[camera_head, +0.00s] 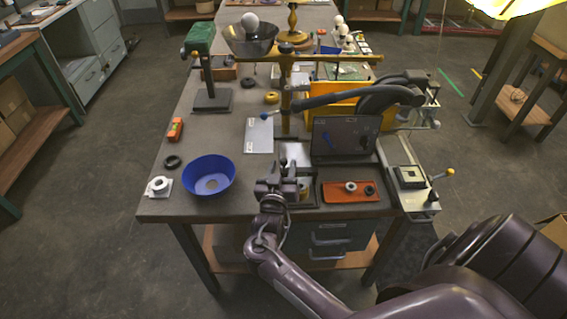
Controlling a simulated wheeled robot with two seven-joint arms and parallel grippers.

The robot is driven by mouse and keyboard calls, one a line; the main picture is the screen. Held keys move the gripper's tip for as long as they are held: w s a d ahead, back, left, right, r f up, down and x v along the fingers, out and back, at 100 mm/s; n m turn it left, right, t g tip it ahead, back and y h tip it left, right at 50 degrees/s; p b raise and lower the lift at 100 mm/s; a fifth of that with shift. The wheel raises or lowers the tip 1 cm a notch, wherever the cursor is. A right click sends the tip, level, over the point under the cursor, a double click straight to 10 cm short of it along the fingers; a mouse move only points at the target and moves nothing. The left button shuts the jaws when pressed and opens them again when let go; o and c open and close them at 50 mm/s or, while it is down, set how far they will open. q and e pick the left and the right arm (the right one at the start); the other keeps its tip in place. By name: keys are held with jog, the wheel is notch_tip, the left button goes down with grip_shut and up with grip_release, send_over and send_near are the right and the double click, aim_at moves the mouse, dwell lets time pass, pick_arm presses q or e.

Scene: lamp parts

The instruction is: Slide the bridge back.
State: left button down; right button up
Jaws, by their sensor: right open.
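No part is plainly marked as the bridge. A small grey metal fixture (295,153) stands near the table's front edge and may include it. My right gripper (281,184) is at the front of this fixture, open, with its fingers pointing away from me. It hides part of the fixture, and I cannot tell whether it touches it. Behind the fixture stands a brass post (285,85) with a crossbar. My left gripper is not in view.
A blue bowl (209,175) stands left of my right gripper. An orange tray (350,196) with small round parts lies to its right. A dark upright panel (343,138) is behind the tray. A green-headed stand (201,60) is at the back left. The table's left middle is mostly clear.

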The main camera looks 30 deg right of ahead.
jog(key=shift+b+v, duration=0.4)
jog(key=shift+v, duration=2.25)
